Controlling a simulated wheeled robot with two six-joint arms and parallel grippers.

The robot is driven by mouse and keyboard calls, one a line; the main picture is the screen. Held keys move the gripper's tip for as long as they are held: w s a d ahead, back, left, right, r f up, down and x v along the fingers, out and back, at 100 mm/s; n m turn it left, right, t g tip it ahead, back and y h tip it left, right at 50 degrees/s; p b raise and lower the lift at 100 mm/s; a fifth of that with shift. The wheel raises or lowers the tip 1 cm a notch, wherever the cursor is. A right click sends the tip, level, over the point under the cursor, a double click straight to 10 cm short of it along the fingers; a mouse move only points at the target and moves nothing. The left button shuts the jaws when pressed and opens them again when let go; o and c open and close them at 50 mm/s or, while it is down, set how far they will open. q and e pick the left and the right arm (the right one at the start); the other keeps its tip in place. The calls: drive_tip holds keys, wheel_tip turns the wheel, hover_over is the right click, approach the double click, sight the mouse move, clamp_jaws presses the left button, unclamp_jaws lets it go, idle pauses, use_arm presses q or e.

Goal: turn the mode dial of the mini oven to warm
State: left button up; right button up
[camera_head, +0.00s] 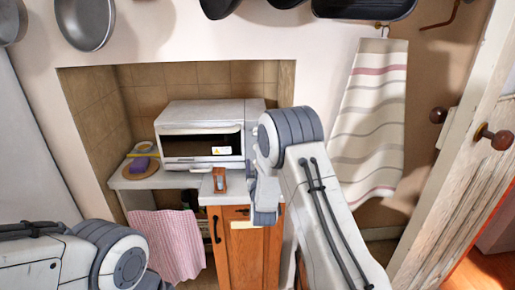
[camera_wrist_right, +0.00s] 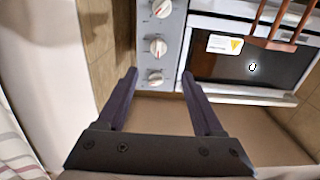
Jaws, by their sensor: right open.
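The white mini oven (camera_head: 205,120) stands on a counter in a tiled niche, its door shut. My right arm hides its control panel in the head view. The right wrist view, turned upside down, shows the panel (camera_wrist_right: 175,60) with three white dials: one at the picture's top (camera_wrist_right: 162,8), a middle one (camera_wrist_right: 158,46) and one nearest my gripper (camera_wrist_right: 155,78). I cannot read which is the mode dial. My right gripper (camera_wrist_right: 158,74) is open and empty, its fingertips either side of the nearest dial in the picture; contact is not clear. My left gripper is out of view.
A copper-coloured rack (camera_head: 220,180) sits on the counter before the oven. A purple sponge (camera_head: 140,164) lies on a round board at left. A striped towel (camera_head: 368,120) hangs at right. Pans hang above. An orange cabinet (camera_head: 247,250) stands below.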

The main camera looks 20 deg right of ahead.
drive_tip(key=p+x, duration=0.3)
drive_tip(key=x, duration=0.7)
drive_tip(key=shift+d, duration=0.15)
drive_tip(key=shift+w+r, duration=0.1)
drive_tip(key=shift+w, duration=0.05)
clamp_jaws()
